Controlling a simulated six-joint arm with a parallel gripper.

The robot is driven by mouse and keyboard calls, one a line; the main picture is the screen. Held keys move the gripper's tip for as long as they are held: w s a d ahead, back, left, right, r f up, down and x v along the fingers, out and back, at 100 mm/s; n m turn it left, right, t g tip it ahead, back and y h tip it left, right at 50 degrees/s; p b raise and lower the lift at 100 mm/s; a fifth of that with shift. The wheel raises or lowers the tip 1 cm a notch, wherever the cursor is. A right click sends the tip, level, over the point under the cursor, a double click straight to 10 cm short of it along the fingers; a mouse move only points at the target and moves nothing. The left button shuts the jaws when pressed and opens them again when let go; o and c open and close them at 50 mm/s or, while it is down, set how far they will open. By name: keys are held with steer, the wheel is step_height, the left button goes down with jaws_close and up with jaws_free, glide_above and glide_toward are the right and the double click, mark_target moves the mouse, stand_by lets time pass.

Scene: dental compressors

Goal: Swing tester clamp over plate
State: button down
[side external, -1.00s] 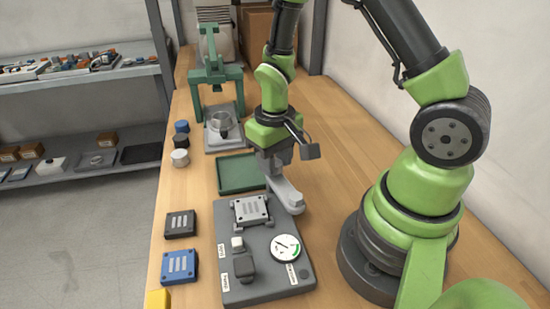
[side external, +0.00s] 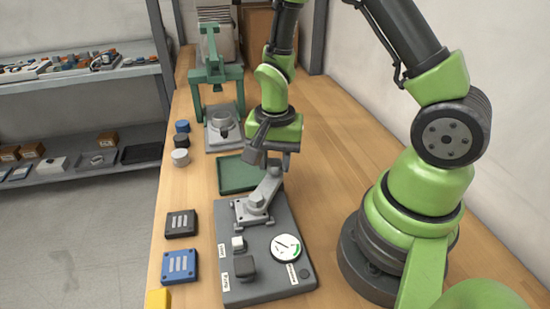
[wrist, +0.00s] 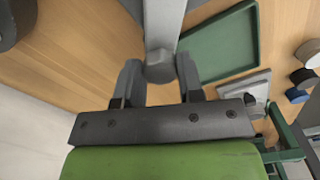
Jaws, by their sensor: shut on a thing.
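The tester (side external: 260,270) is a dark grey base on the bench with a gauge (side external: 286,248) and a black switch block (side external: 245,268). Its light grey clamp arm (side external: 264,192) reaches over the silver plate (side external: 242,211), which it partly hides. My gripper (side external: 270,165) is above the rear of the tester, shut on the clamp arm's raised end. In the wrist view, my gripper (wrist: 159,80) has one finger on each side of the grey arm's end (wrist: 160,65). Whether the clamp's pad touches the plate cannot be told.
A green tray (side external: 236,176) lies just behind the tester. A green press (side external: 215,75) with a grey base stands farther back. A black plate (side external: 181,223) and a blue plate (side external: 180,266) lie left of the tester, with several small round caps (side external: 181,157) behind. The bench right of the tray is clear.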

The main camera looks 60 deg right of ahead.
steer(key=shift+m, duration=0.7)
steer(key=c, duration=0.8)
jaws_free()
steer(key=shift+o, duration=0.2)
step_height(320, 180, up, 10)
steer(key=s+a+r+n+t+y, duration=0.1)
steer(key=s+a+r+n+t, duration=0.1)
steer(key=s+r+n, duration=0.3)
steer(key=s+a+r+n+t+y, duration=0.1)
steer(key=s+a+r+n+t, duration=0.2)
steer(key=s+r+n+t, duration=0.2)
step_height(320, 180, up, 3)
steer(key=shift+s+a+r+n, duration=0.1)
steer(key=shift+s+a+n, duration=0.15)
steer(key=shift+n, duration=0.15)
